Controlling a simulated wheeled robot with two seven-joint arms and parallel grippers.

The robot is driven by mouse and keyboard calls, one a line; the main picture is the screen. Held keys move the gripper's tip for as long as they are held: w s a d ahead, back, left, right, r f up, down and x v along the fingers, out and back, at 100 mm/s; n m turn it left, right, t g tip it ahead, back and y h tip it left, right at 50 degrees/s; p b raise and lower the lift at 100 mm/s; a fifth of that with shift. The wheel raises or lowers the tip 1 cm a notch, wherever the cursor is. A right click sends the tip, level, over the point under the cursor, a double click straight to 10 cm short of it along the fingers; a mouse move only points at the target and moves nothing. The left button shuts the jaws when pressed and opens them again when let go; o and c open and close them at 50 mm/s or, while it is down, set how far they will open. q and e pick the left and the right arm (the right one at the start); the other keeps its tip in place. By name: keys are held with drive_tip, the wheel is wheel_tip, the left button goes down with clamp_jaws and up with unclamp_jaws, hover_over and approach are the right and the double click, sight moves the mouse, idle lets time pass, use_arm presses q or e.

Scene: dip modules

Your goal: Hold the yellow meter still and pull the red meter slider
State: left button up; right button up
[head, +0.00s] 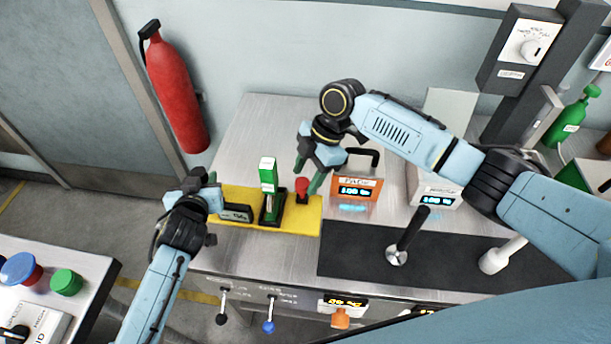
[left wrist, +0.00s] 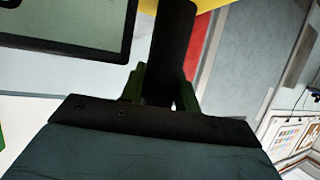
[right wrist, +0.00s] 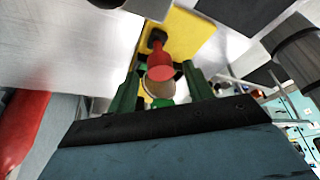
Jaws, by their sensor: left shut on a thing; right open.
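The yellow meter (head: 300,222) lies flat on the steel bench, with a grey display at its left part and a green-and-black upright piece mid-length. The red slider (head: 302,186) is a red knob on a black foot near its right end. My left gripper (head: 209,190) is at the meter's left end, shut on a black handle (left wrist: 170,50), seen between its green fingertips in the left wrist view. My right gripper (head: 309,174) is open just above the red slider, its fingers pointing down. In the right wrist view the red slider (right wrist: 160,64) shows between the open fingers.
An orange meter (head: 356,190) and a white meter (head: 437,188) stand to the right. A black lever (head: 409,232) rises from the dark mat (head: 450,262). A red extinguisher (head: 176,90) hangs behind left. The bench front carries small levers.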

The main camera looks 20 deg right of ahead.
drive_tip(key=shift+a+f, duration=0.25)
drive_tip(key=shift+f, duration=0.35)
clamp_jaws()
